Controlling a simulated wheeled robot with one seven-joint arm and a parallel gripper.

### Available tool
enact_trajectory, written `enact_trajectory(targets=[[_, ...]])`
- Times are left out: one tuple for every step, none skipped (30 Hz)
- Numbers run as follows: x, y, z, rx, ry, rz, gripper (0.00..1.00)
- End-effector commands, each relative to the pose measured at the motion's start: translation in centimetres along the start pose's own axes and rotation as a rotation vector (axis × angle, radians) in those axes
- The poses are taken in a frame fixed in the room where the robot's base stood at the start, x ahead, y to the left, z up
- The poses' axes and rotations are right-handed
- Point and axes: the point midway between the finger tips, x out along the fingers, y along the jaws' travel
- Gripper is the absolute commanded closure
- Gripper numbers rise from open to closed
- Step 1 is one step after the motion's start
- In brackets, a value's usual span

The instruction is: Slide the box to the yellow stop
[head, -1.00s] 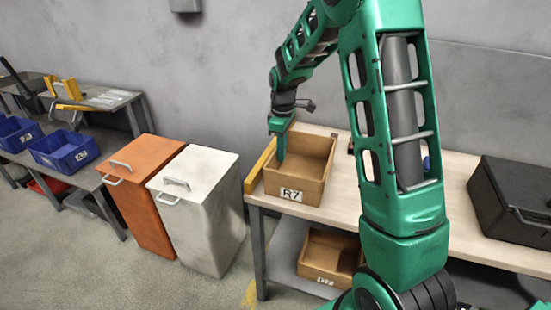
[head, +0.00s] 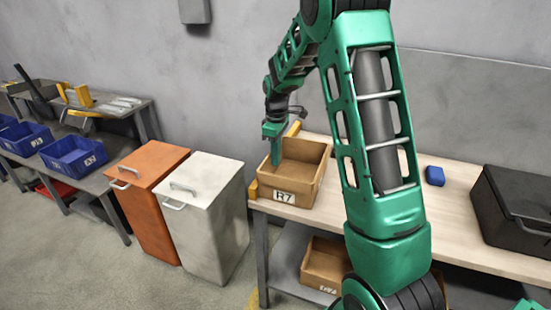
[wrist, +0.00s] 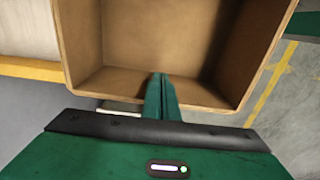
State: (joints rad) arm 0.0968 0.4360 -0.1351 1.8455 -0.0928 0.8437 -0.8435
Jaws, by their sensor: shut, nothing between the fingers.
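The tan open box (head: 300,198), marked R7, stands on the left end of the wooden workbench. The yellow stop (head: 252,189) is at that end; its front part shows beside the box and its middle is hidden. In the wrist view the yellow stop (wrist: 28,68) runs up to the wall of the box (wrist: 80,92). I cannot tell whether they touch. My gripper (head: 275,158) is shut and empty, its fingers reaching down into the box by its left wall. The shut fingers (wrist: 161,95) also show inside the rim in the wrist view.
The workbench (head: 455,215) is clear right of my arm except for a blue block (head: 434,175) and a black case (head: 515,215). White (head: 210,215) and orange (head: 150,200) cabinets stand left of it. A second tan box (head: 325,265) is on the lower shelf.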

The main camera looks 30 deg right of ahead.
Motion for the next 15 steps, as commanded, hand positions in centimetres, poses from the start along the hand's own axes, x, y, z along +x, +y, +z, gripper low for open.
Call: enact_trajectory(targets=[[0.0,-0.1,0.3,-0.005,0.001,-0.002,1.00],[0.0,0.0,0.7,-0.004,0.000,-0.002,1.00],[0.0,0.1,1.3,-0.002,-0.002,-0.003,1.00],[0.0,0.1,1.8,0.000,-0.004,-0.003,1.00],[0.0,0.2,2.2,0.001,-0.006,-0.004,1.00],[-0.2,0.2,2.6,-0.002,-0.006,-0.004,1.00],[-1.1,0.2,2.3,-0.004,-0.004,-0.001,1.00],[-1.8,0.2,2.3,-0.004,-0.005,-0.001,1.00],[-2.7,0.2,2.3,-0.003,-0.004,-0.001,1.00],[-3.3,0.2,2.4,-0.002,-0.005,-0.001,1.00],[-4.0,0.3,2.4,-0.001,-0.006,-0.002,1.00],[-4.8,0.2,2.5,0.000,-0.006,-0.002,1.00],[-5.4,0.3,2.5,0.000,-0.006,-0.001,1.00],[-5.9,0.3,2.5,0.001,-0.007,-0.002,1.00],[-6.6,0.3,2.5,0.001,-0.008,-0.002,1.00]])
